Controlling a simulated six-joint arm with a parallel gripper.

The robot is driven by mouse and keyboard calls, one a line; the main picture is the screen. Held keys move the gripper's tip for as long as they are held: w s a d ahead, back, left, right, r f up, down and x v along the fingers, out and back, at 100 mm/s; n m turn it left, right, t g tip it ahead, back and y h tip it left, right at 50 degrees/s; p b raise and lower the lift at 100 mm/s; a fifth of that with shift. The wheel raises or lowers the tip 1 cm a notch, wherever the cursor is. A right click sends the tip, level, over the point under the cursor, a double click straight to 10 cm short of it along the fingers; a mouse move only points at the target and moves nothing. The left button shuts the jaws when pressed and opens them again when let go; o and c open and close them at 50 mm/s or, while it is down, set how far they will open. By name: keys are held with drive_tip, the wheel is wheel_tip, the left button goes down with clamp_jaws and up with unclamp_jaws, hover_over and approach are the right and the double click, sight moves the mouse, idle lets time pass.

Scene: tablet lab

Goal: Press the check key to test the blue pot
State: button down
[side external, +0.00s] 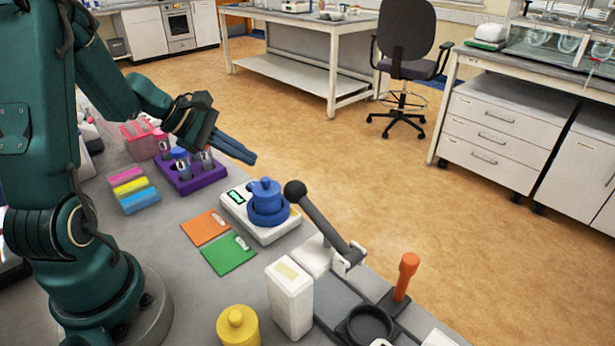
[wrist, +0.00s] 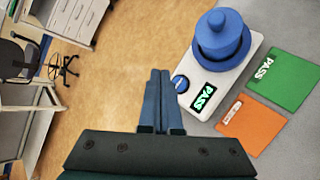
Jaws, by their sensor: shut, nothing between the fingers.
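The blue pot (side external: 264,196) stands upright on a white tester (side external: 284,229). In the wrist view the blue pot (wrist: 218,40) is at the upper right, on the white tester (wrist: 228,84). The tester's lit display (wrist: 204,97) reads PASS in green. My gripper (side external: 252,159) is shut and empty, raised behind the tester. In the wrist view its fingertips (wrist: 160,71) are just left of the key, apart from it.
A green card (side external: 229,255) marked PASS and an orange card (side external: 205,227) lie beside the tester. A purple rack (side external: 190,180) with vials stands near my gripper. A black-knobbed lever (side external: 325,222), white box (side external: 290,297) and yellow pot (side external: 238,328) stand nearer the camera.

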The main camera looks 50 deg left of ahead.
drive_tip(key=shift+r, duration=0.95)
drive_tip(key=shift+d, duration=0.15)
drive_tip(key=s+d+r+m+g+h, duration=0.1)
drive_tip(key=s+d+r+m+g, duration=0.1)
drive_tip(key=d+m, duration=0.35)
drive_tip(key=s+d+r+m+g, duration=0.1)
drive_tip(key=s+d+r+m, duration=0.1)
drive_tip(key=d+m, duration=0.3)
drive_tip(key=s+d+r+m+y, duration=0.1)
drive_tip(key=s+d+m+y, duration=0.3)
drive_tip(key=s+m, duration=0.6)
drive_tip(key=shift+r+m+y, duration=0.3)
drive_tip(key=shift+m+y, duration=0.1)
drive_tip(key=shift+m, duration=0.45)
